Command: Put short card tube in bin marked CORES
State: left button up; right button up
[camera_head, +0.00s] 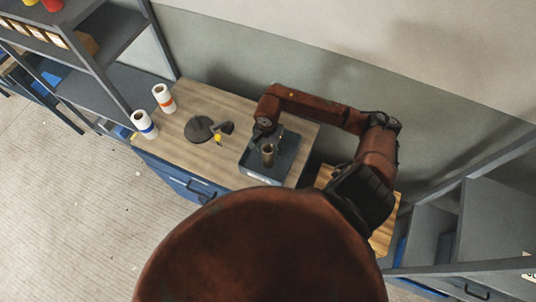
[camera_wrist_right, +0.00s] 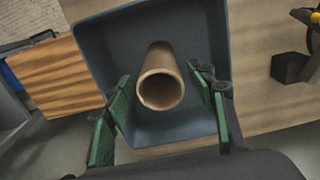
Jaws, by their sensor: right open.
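The short card tube (camera_head: 268,153) is brown and hollow. It stands roughly upright inside the blue-grey bin (camera_head: 286,158), and its open end faces up in the right wrist view (camera_wrist_right: 160,92). The bin, also in the right wrist view (camera_wrist_right: 205,30), has a pale label on its front, too small to read. My right gripper (camera_head: 265,139) is over the bin. Its green-padded fingers (camera_wrist_right: 161,107) are open, one on each side of the tube, with visible gaps. Whether the tube's base touches the bin floor is hard to tell. My left gripper is not in view.
The bin stands at the right end of a wooden-topped bench (camera_head: 182,133). A dark round-based tool (camera_head: 200,129) stands mid-bench.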

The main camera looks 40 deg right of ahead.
notch_tip(320, 180, up, 8)
jog(key=b, duration=0.2)
